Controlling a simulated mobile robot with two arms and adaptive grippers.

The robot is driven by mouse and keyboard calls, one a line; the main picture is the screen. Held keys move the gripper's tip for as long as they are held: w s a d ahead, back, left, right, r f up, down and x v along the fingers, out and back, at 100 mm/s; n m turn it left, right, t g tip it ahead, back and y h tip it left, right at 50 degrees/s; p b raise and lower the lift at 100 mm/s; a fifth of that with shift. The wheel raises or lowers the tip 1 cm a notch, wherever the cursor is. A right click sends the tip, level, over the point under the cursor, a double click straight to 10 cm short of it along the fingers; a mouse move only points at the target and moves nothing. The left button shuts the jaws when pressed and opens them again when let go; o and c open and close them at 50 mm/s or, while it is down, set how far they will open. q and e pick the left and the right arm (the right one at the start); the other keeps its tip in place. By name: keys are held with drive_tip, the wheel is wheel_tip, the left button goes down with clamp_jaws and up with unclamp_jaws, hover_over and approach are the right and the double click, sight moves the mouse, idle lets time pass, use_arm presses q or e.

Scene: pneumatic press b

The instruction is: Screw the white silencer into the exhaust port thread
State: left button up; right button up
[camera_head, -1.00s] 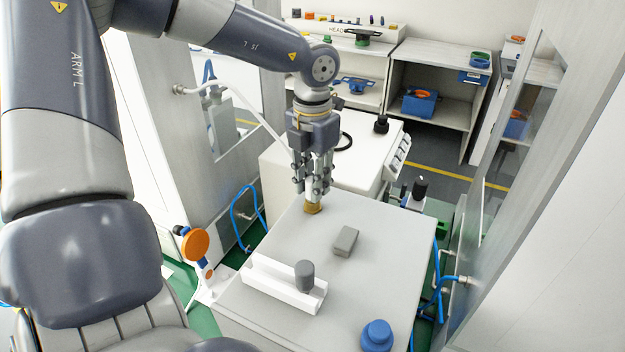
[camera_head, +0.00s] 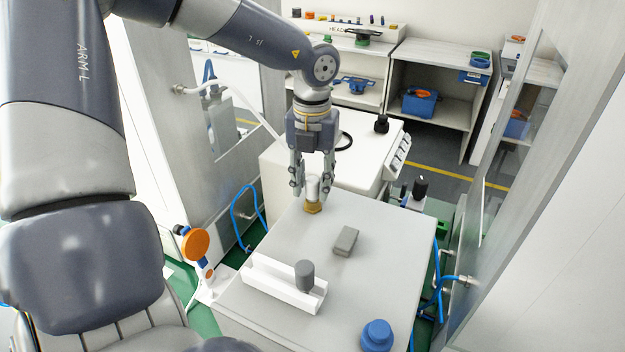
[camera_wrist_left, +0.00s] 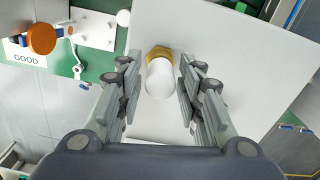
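The white silencer (camera_head: 313,189) stands upright with its brass-coloured hex base (camera_head: 313,207) at the far-left part of the light grey top plate (camera_head: 385,240). The silencer's white body also shows in the left wrist view (camera_wrist_left: 160,80), with the brass base behind it. My left gripper (camera_head: 312,186) is open and points down over the silencer. Its fingers are apart on either side, with gaps to the white body in the left wrist view. The exhaust port thread is hidden under the brass base, so I cannot tell how deep it sits. My right gripper is not in view.
On the plate are a grey block (camera_head: 346,241), a white rail (camera_head: 270,284) with a dark grey cylinder (camera_head: 304,275), and a blue knob (camera_head: 377,335). An orange disc (camera_head: 195,245) stands left of the plate. A white cabinet (camera_head: 365,150) stands behind it.

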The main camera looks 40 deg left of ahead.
use_arm(q)
drive_tip(key=n, duration=0.7)
drive_tip(key=c, duration=0.6)
drive_tip(key=m, duration=0.6)
drive_tip(key=o, duration=0.9)
